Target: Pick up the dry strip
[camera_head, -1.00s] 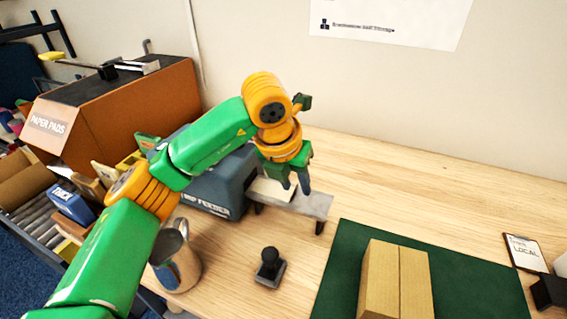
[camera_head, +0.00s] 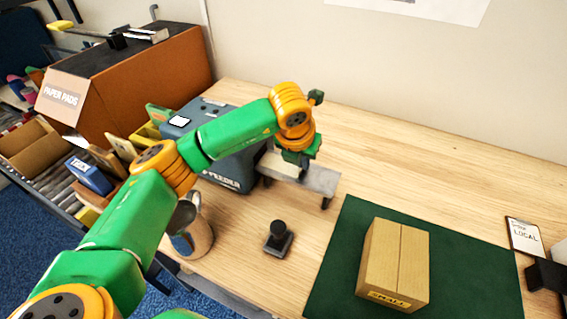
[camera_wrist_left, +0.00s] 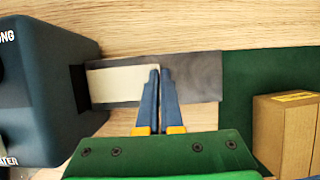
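The cream dry strip (camera_wrist_left: 122,83) lies flat on a grey plate (camera_wrist_left: 195,75) in front of the dark blue feeder (camera_wrist_left: 35,90), in the left wrist view. My left gripper (camera_wrist_left: 160,72) points down at the strip's right end, its two blue fingers drawn together. The fingers cover that end, so I cannot tell whether the strip is between them. In the head view my left gripper (camera_head: 298,172) is over the plate (camera_head: 318,180) beside the feeder (camera_head: 232,172), and its fingertips are mostly hidden.
A small carton (camera_head: 393,262) stands on a green mat (camera_head: 340,265) at the right. A black stamp (camera_head: 278,240) and a metal jug (camera_head: 192,232) are at the front. A paper pads box (camera_head: 130,85) is back left. The back right table is clear.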

